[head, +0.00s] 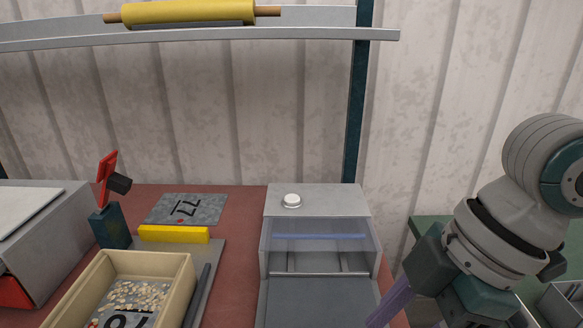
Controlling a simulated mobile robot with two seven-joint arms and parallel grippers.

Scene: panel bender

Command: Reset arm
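My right arm comes in from the right edge, bent downward, with its grey wrist (490,235) over the right side of the bench. Dark green parts of my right gripper (440,285) show below the wrist, right of the grey box. A purple bar (392,302) slants down and left beside these parts; I cannot tell whether it is held or is a part of the gripper. The fingertips are not clearly seen. My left arm and gripper are not in view.
A grey box with a clear front (318,205) and a white knob (291,201) stands mid-bench. Left are a tan bin of pale bits (185,285), a yellow bar (173,234) and a red-handled device (108,180). A shelf (330,33) holds a yellow roller (188,12).

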